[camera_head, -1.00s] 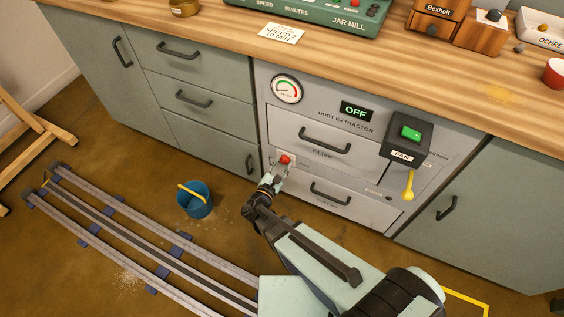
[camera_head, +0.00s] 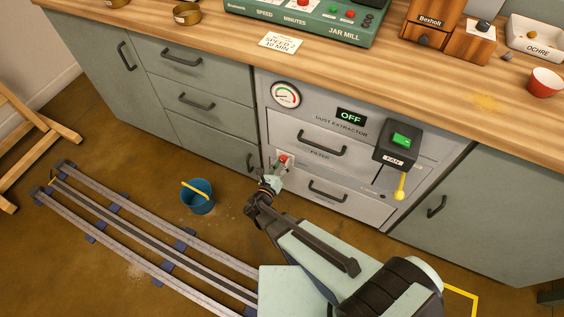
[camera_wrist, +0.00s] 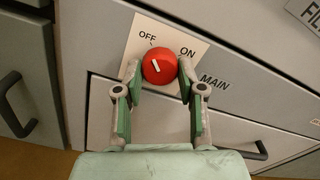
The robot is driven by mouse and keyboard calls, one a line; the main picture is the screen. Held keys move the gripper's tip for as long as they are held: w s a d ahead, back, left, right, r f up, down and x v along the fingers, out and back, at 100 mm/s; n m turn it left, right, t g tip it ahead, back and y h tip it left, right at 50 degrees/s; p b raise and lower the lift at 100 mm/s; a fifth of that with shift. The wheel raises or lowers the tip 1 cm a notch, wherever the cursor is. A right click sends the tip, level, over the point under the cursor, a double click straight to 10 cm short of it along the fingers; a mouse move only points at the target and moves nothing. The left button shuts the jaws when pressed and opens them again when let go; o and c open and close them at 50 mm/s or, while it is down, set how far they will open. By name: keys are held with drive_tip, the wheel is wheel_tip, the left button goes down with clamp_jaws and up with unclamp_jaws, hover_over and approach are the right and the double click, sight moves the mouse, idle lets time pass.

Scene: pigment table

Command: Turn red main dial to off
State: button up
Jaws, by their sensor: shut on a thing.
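The red main dial (camera_wrist: 160,66) sits on a pale plate (camera_wrist: 134,58) marked OFF and ON, with MAIN printed beside it. Its white pointer mark leans up and left, toward the OFF side. The dial also shows small on the dust extractor front in the head view (camera_head: 283,159). My gripper (camera_wrist: 161,78) is shut on the dial, one finger on its left side and one on its right. In the head view my gripper (camera_head: 279,171) reaches the dial from below. The extractor's display (camera_head: 351,117) reads OFF.
Drawer handles (camera_head: 328,191) stick out near the dial. A black fan switch box (camera_head: 396,145) with a green button and a yellow lever (camera_head: 400,186) are to the right. A blue bucket (camera_head: 197,204) stands on the floor at left, beside the rails (camera_head: 150,230).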

drive_tip(key=shift+n, duration=0.3)
drive_tip(key=o, duration=1.1)
drive_tip(key=shift+o, duration=0.2)
drive_tip(key=shift+s, duration=0.1)
drive_tip(key=v, duration=1.2)
